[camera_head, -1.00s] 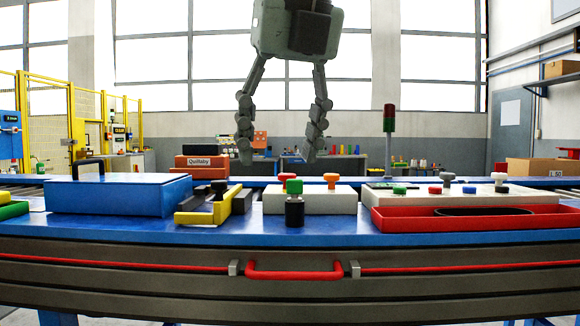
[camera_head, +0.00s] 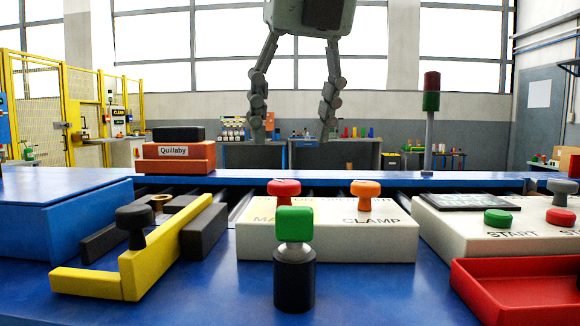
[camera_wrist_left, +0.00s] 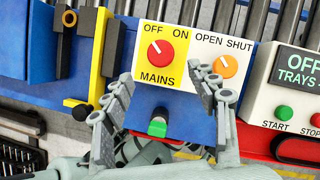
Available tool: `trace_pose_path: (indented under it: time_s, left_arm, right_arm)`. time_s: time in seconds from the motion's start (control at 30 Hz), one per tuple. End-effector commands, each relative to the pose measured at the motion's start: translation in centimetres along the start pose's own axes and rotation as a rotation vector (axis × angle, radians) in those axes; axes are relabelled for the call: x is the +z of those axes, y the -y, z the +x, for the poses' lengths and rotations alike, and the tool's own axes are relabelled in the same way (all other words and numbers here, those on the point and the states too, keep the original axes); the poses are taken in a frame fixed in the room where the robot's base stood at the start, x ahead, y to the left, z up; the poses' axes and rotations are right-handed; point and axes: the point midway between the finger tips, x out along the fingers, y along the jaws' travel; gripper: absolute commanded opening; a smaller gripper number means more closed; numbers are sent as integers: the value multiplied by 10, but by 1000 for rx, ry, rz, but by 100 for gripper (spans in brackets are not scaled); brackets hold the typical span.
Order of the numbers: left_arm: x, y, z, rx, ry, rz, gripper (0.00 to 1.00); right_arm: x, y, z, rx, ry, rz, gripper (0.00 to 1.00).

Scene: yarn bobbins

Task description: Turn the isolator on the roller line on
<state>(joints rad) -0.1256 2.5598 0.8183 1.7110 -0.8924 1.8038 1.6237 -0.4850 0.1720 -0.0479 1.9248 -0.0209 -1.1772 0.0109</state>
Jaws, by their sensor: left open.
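The isolator is a round red knob (camera_wrist_left: 160,53) on a yellow MAINS plate marked OFF and ON. Its white pointer leans up-left, to the OFF side. In the head view the red knob (camera_head: 284,188) stands at the back left of the white control box (camera_head: 330,242). My left gripper (camera_head: 289,133) hangs above and beyond the box in the head picture, fingers pointing down and spread, with nothing between them. In the wrist view the open fingers of the left gripper (camera_wrist_left: 167,88) frame the MAINS plate from below. My right gripper is out of view.
An orange CLAMP knob (camera_head: 366,194) sits right of the isolator. A green-capped black post (camera_head: 294,262) stands in front of the box. A yellow bracket with a black knob (camera_head: 136,262) lies left. A white START/STOP box (camera_head: 480,235) and red tray (camera_head: 500,290) are right.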

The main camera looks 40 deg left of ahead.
Motion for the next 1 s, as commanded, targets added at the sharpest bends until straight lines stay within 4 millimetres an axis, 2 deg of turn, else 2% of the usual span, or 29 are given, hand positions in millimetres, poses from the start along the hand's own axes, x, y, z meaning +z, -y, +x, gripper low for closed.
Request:
trace_pose_path:
  time_s: [0.17, 0.23, 0.33, 0.6, 0.73, 1.0]
  left_arm:
    - [-1, 0, 7, 0, 1, 0, 59]
    - [-1, 0, 16, 1, 2, -1, 59]
    - [-1, -1, 33, 2, 1, -1, 59]
    - [0, 0, 70, -1, 2, -1, 59]
    - [0, 0, 77, -1, 1, -1, 59]
    - [0, 0, 78, -2, 1, -1, 57]
  right_arm:
    - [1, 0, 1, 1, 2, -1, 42]
    - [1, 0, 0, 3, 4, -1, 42]
    - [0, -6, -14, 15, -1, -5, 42]
    - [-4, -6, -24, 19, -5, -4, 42]
    - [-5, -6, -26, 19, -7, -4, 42]
    - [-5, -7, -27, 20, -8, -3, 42]
